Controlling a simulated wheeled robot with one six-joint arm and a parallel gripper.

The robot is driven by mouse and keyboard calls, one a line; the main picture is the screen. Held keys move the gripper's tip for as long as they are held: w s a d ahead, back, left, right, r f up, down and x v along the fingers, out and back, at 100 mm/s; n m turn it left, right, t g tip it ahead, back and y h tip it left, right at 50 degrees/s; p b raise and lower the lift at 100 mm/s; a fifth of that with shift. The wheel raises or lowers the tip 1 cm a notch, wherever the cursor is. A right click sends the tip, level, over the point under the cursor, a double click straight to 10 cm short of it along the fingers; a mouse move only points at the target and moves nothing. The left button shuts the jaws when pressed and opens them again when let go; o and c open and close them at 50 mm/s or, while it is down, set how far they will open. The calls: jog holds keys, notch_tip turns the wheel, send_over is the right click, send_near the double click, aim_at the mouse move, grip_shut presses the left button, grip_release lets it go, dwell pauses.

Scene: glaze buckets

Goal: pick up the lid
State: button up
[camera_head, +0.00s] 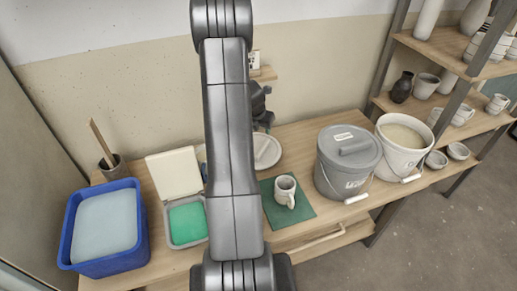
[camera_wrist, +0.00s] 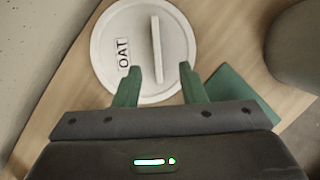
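In the head view the lid (camera_head: 268,152) lies behind the green mat, partly hidden by my arm. My gripper (camera_wrist: 160,70) has two green fingers, spread apart and empty. In the wrist view the fingertips overlap the lid, one on each side of the handle's near end. I cannot tell how high above the lid they are.
A mug (camera_head: 285,188) stands on a green mat (camera_head: 302,212). A grey lidded bucket (camera_head: 340,175) and an open white bucket (camera_head: 401,158) stand to the right. A blue tub (camera_head: 140,238) and a green-filled tray (camera_head: 187,224) are left. Shelves hold pottery at the right.

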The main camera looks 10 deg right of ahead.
send_over(264, 145)
jog(key=s, duration=0.2)
notch_tip(264, 145, down, 8)
jog(key=shift+a+r+b, duration=0.15)
jog(key=shift+b, duration=0.25)
jog(key=f, duration=0.2)
jog(key=w+f, duration=0.1)
jog(key=f, duration=0.1)
jog(key=shift+w+a+f+b, duration=0.1)
jog(key=shift+b, duration=0.25)
jog(key=shift+w+f, duration=0.15)
jog(key=shift+f, duration=0.3)
jog(key=shift+f, duration=0.25)
jog(key=shift+c, duration=0.5)
grip_shut()
